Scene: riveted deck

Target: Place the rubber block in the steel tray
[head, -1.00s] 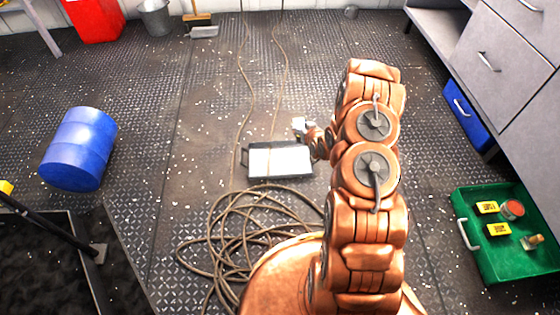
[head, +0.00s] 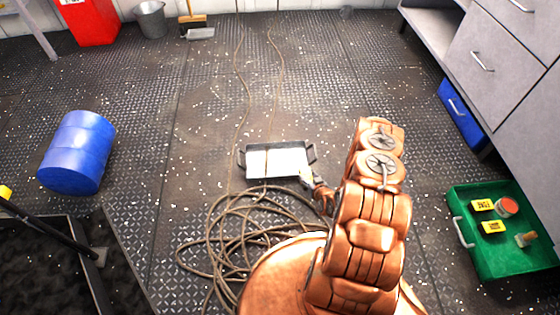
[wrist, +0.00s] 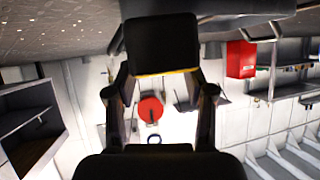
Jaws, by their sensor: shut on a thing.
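The steel tray (head: 278,160) lies flat on the deck in the head view, with a pale, bare-looking inside and a handle at each end. My gripper (head: 307,178) is by the tray's near right corner, small and partly hidden by my copper arm. In the wrist view my gripper (wrist: 160,75) is shut on a dark, square-faced block, the rubber block (wrist: 160,42), with a thin yellow edge below it. I cannot make out the block in the head view, nor its height over the deck.
A coil of cable (head: 262,222) lies just this side of the tray. A green crate (head: 499,262) with small items stands at the right, by grey drawers (head: 490,55). A blue drum (head: 77,152) is at the left. Open deck lies beyond the tray.

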